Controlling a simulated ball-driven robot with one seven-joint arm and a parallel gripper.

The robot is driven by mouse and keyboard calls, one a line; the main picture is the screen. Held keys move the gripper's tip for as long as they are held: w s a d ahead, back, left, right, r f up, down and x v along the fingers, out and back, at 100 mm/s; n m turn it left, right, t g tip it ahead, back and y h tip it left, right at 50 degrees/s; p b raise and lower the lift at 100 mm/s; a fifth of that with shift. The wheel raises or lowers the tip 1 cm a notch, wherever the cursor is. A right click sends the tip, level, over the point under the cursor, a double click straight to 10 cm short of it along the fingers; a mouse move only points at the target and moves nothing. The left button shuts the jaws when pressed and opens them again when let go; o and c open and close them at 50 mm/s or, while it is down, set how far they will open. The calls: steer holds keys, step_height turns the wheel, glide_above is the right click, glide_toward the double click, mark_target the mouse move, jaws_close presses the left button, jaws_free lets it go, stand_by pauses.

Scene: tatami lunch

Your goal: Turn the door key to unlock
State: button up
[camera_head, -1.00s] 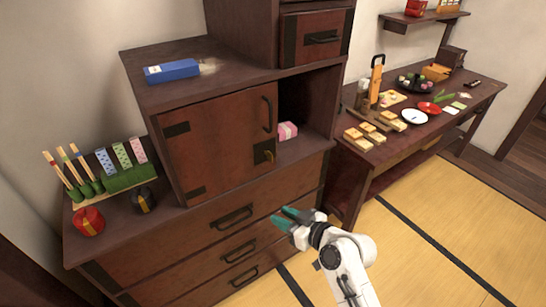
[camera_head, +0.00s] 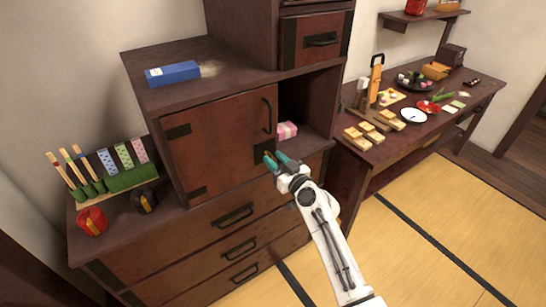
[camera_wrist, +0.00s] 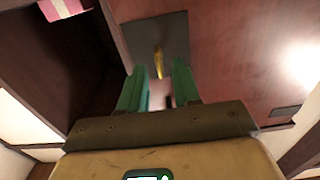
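The wooden cabinet door (camera_head: 215,140) is closed, with a black handle (camera_head: 267,115) at its right edge. A dark lock plate (camera_head: 263,148) sits at its lower right corner and also shows in the wrist view (camera_wrist: 178,35). A small golden key (camera_wrist: 158,62) stands out from the plate, seen upright in the wrist view. My gripper (camera_head: 274,161) is at the plate; its green fingers are apart, one on each side of the key in the wrist view (camera_wrist: 158,75). I cannot tell whether they touch it. In the head view the fingers mostly hide the key.
An open niche with a pink box (camera_head: 287,131) lies right of the door. A blue box (camera_head: 172,73) lies on the cabinet top. Drawers with black handles (camera_head: 233,216) are below. A side table (camera_head: 385,150) with food stands to the right.

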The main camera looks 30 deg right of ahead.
steer(key=shift+w, duration=0.75)
steer(key=shift+c, duration=0.2)
jaws_close()
